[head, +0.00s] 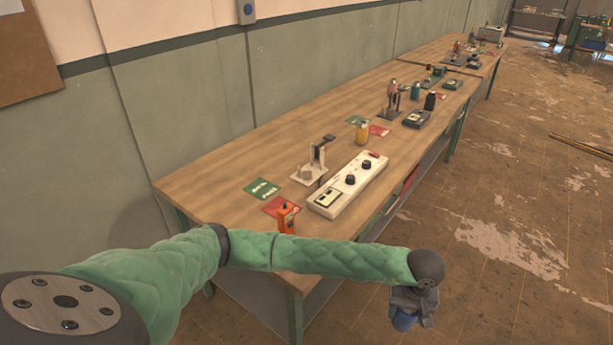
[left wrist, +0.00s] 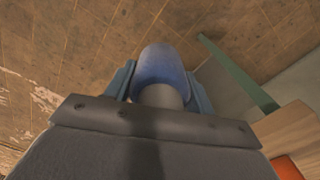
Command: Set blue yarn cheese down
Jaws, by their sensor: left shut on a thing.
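The blue yarn cheese (left wrist: 163,66) is a blue rounded piece with a pale grey end, held between the fingers of my left gripper (left wrist: 160,88) in the left wrist view. In the head view my left gripper (head: 412,305) hangs beyond the table's front edge, over the floor. A bit of the blue cheese (head: 403,322) shows under it. The gripper is shut on the cheese and clear of the table. My right gripper is not in view.
A long wooden table (head: 225,174) runs along the wall. On it are an orange device (head: 287,218), a white control box (head: 348,185), a small stand (head: 310,172), a yellow bottle (head: 362,133) and green and red cards. Bare tabletop lies along the wall side.

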